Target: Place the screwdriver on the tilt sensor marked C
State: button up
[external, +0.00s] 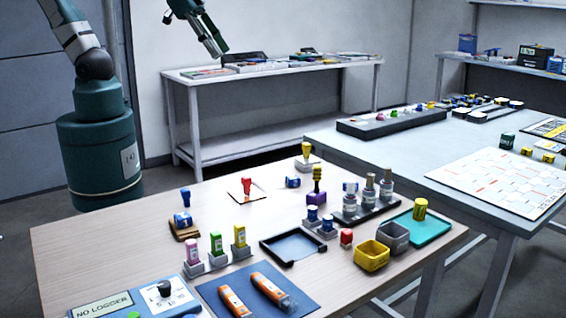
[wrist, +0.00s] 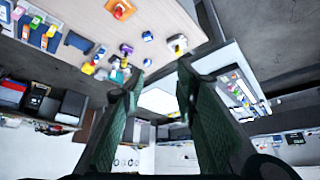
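My gripper (external: 218,44) is raised in the air at the top of the external view, well away from the front table's objects. In the wrist view its two green fingers (wrist: 158,88) are apart with nothing between them. I cannot tell for certain which thing is the screwdriver. Pink (external: 191,249), green (external: 216,243) and yellow (external: 239,237) labelled items stand in grey holders. No letter C is readable, so the marked tilt sensor cannot be picked out.
The wooden table (external: 120,230) also holds a blue mat (external: 237,311) with two orange tools, a black-rimmed tray (external: 291,247), yellow (external: 371,256) and grey (external: 393,236) bins, and a teal tray (external: 437,229). A grey table (external: 400,160) adjoins at right. A back bench (external: 275,68) stands behind.

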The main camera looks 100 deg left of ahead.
jog(key=s+a, duration=0.1)
jog(key=s, duration=0.5)
jog(key=shift+a+f+t, duration=0.3)
jog(key=shift+a+f, duration=0.05)
dwell(1.0)
